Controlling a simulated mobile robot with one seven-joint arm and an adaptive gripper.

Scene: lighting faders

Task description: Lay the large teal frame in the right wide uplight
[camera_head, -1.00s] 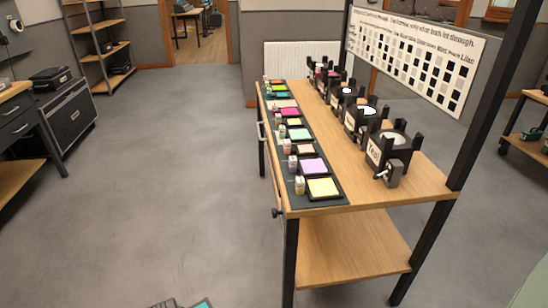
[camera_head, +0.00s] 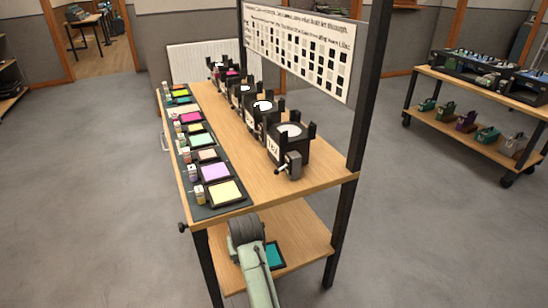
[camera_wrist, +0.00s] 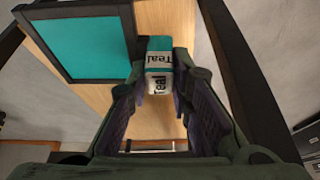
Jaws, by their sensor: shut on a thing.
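The large teal frame, a teal sheet in a black border, shows in the head view (camera_head: 275,255) in front of the lower shelf and large in the wrist view (camera_wrist: 78,45). My gripper (camera_wrist: 161,80) is shut on its white and teal tab (camera_wrist: 159,62), marked "Teal". My arm hides the gripper's fingers in the head view. A row of black uplights with pale round tops stands on the bench top. The nearest uplight (camera_head: 289,148) is large and has a small grey box on its front. I cannot tell from the labels which one is the right wide uplight.
A dark mat (camera_head: 217,208) with several coloured frames runs along the bench's left side. A black post (camera_head: 365,100) and a chart board (camera_head: 295,50) stand at the bench's right. The wooden bench top (camera_head: 250,180) is bare near its front. A trolley (camera_head: 480,100) stands at right.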

